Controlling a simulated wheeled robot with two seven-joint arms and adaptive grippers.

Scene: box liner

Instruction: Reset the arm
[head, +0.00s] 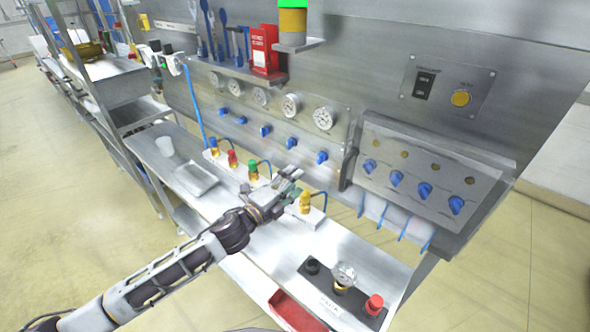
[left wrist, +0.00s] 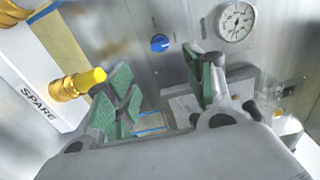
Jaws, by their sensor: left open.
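My left arm comes in from the left in the head view, reaching over the steel bench. My left gripper (head: 290,185) is open above the bench, between the green-capped valve (head: 252,170) and the yellow-capped valve (head: 305,203). In the left wrist view the green-padded fingers (left wrist: 165,95) stand apart with nothing between them. The yellow valve (left wrist: 80,83) shows there to the left of the fingers, beside a white block marked SPARE (left wrist: 35,100). Whether the fingers touch it cannot be told. My right gripper is not in view.
A panel with gauges (head: 290,106) and blue knobs stands behind the bench (head: 262,235). A clear tray (head: 195,178) and a cup (head: 165,146) are at the bench's left. A black plate with a red knob (head: 374,304) and a red bin (head: 295,312) are at the front.

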